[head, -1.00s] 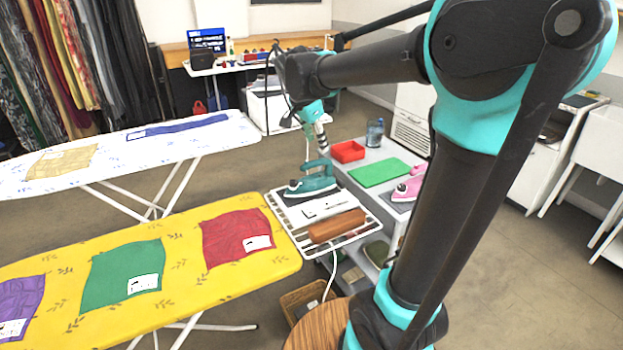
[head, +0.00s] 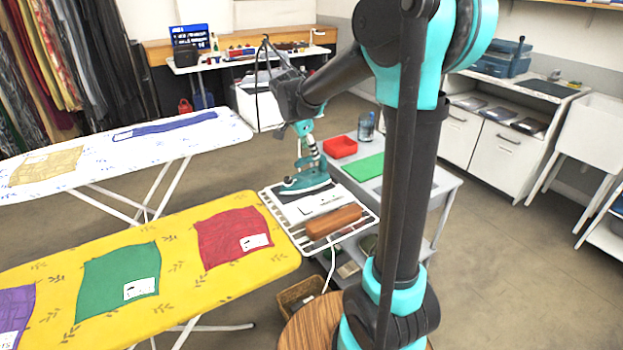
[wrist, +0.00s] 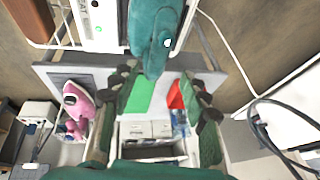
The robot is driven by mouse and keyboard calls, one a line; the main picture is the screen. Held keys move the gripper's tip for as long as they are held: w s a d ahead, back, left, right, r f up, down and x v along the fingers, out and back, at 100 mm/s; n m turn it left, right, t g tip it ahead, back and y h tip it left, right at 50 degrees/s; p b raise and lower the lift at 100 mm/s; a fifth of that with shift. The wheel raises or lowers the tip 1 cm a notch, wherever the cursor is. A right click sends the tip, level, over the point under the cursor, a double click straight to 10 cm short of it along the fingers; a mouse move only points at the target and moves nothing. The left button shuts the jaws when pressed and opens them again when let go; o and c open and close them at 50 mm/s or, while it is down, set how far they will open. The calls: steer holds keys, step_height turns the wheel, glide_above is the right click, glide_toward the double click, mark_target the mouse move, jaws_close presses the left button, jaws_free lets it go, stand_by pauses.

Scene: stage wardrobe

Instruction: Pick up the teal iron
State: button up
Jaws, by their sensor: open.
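In the wrist view, the teal iron (wrist: 152,40) fills the top centre. My gripper's fingers (wrist: 165,92) are spread apart, with the iron's near end around the gap between them. I cannot tell whether the fingers touch it.
A brown roll (head: 335,221) lies on the wire rack (head: 299,238) near the iron. A grey cart behind holds a red tray (head: 340,147) and green mat (head: 364,167). A pink iron (wrist: 77,103) shows in the wrist view. Folded cloths lie along the yellow board (head: 190,250).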

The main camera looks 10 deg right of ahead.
mark_target(304, 173)
steer(key=shift+s+x, duration=0.2)
steer(key=shift+x, duration=2.5)
steer(key=shift+d, duration=0.1)
jaws_close()
